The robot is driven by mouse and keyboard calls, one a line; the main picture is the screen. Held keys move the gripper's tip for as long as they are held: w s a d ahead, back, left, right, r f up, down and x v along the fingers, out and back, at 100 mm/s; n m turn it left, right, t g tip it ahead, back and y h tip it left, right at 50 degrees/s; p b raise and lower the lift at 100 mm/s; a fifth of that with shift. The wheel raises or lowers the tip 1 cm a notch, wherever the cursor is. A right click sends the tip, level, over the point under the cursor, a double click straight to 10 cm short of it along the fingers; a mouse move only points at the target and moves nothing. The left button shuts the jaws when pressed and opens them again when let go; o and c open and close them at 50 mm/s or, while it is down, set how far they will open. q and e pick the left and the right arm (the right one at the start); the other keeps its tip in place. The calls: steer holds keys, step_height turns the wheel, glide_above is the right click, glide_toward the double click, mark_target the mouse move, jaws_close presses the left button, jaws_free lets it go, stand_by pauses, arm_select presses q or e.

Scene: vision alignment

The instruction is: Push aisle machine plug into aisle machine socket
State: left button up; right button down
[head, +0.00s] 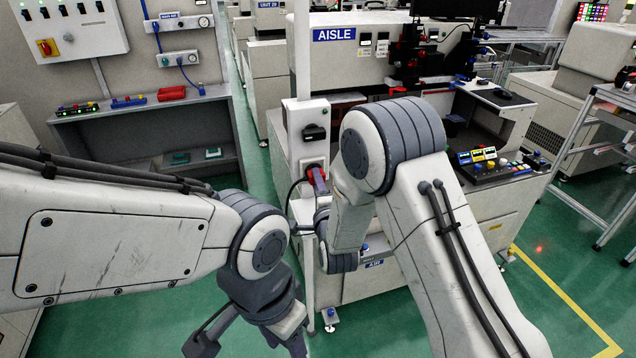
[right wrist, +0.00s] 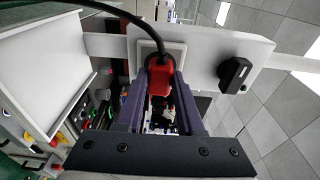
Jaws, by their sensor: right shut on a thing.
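The red aisle machine plug (right wrist: 160,76) sits between the two dark fingers of my right gripper (right wrist: 160,88) in the right wrist view, with a black cable curving from it to the upper left. In the head view the red plug (head: 313,168) shows at the socket box (head: 304,115) on the white post, with a finger of my right gripper (head: 319,180) beside it. The plug lies against or just in front of the white socket plate (right wrist: 177,52); it hides the socket opening, so I cannot tell how deep it sits. My left gripper (head: 248,343) is open and empty, low over the floor.
A black rotary switch (head: 314,132) is on the box above the plug; it also shows in the right wrist view (right wrist: 235,75). The machine labelled AISLE (head: 334,35) stands behind. A control panel with buttons (head: 490,168) is at right. A workbench (head: 140,108) stands at left.

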steer(key=shift+b, duration=0.35)
steer(key=shift+w+a, duration=0.15)
steer(key=shift+w, duration=0.3)
stand_by(0.4)
steer(key=shift+c, duration=2.3)
jaws_free()
steer(key=s+d+b, duration=0.2)
steer(key=s+b, duration=0.1)
steer(key=s, duration=0.7)
steer(key=shift+b, duration=0.4)
